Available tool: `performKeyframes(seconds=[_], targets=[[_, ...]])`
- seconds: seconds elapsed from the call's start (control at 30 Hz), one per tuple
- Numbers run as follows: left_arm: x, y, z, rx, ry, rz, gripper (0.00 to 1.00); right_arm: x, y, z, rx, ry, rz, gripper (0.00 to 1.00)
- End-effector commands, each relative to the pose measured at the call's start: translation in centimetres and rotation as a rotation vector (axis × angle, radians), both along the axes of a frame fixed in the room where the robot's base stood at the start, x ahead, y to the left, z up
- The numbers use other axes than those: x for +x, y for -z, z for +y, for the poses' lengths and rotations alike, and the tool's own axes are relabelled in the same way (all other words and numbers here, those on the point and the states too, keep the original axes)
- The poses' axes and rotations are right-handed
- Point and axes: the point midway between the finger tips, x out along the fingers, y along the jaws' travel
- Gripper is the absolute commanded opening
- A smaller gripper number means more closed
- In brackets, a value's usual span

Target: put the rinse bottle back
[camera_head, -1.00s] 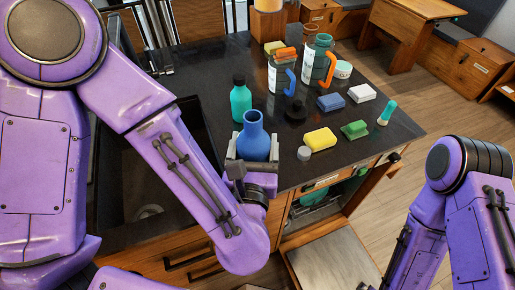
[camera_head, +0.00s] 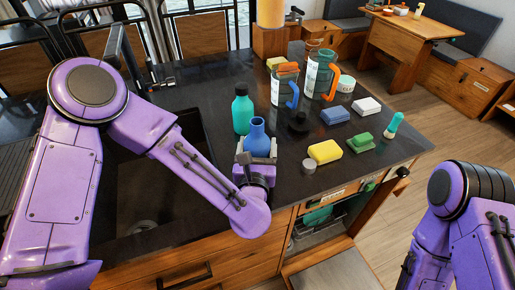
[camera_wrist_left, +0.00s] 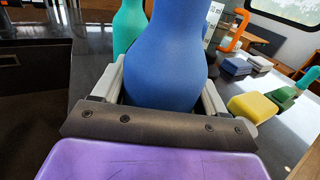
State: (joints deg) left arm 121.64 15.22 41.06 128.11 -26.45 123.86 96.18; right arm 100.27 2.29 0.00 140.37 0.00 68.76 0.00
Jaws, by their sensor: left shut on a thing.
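The blue bottle (camera_head: 257,138) has a round body and a narrow neck and stands upright between the fingers of my left gripper (camera_head: 256,156). The left gripper is shut on it; in the left wrist view the blue bottle (camera_wrist_left: 168,60) fills the space between the two grey fingers. I cannot tell whether its base touches the counter. A teal bottle with a dark cap (camera_head: 242,112) stands just behind it, to the left. The task's words do not show which one is the rinse bottle. My right arm is at the right edge, its gripper out of view.
The sink (camera_head: 150,190) is left.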

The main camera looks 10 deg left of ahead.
Motion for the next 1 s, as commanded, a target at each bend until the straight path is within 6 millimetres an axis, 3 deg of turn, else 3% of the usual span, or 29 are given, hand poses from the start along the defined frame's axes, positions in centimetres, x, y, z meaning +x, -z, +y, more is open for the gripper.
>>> performKeyframes(seconds=[0.1,0.43,0.47,0.5,0.53,0.87,1.0], targets=[[-0.1,1.4,-0.1,0.0,0.002,-0.001,0.34,0.0,-0.2,0.0,0.0,0.0,0.0,1.0],[-0.1,1.9,0.0,-0.001,0.001,-0.002,0.34,0.0,0.5,0.0,0.0,0.0,0.0,1.0],[-0.1,1.7,0.0,0.0,0.001,-0.001,0.82,0.0,0.3,0.0,0.0,0.0,0.0,1.0],[-0.1,1.7,0.0,0.0,0.001,-0.001,0.95,0.0,0.3,0.0,0.0,0.0,0.0,1.0],[-0.1,1.7,0.0,0.0,0.001,-0.001,0.98,0.0,0.3,0.0,0.0,0.0,0.0,1.0],[-0.1,1.0,0.0,0.0,0.001,-0.002,0.98,0.0,-0.5,0.0,0.0,0.0,0.0,1.0],[-2.7,1.8,-0.5,0.001,0.007,-0.002,0.98,0.0,1.3,0.0,0.0,0.0,0.0,1.0]])
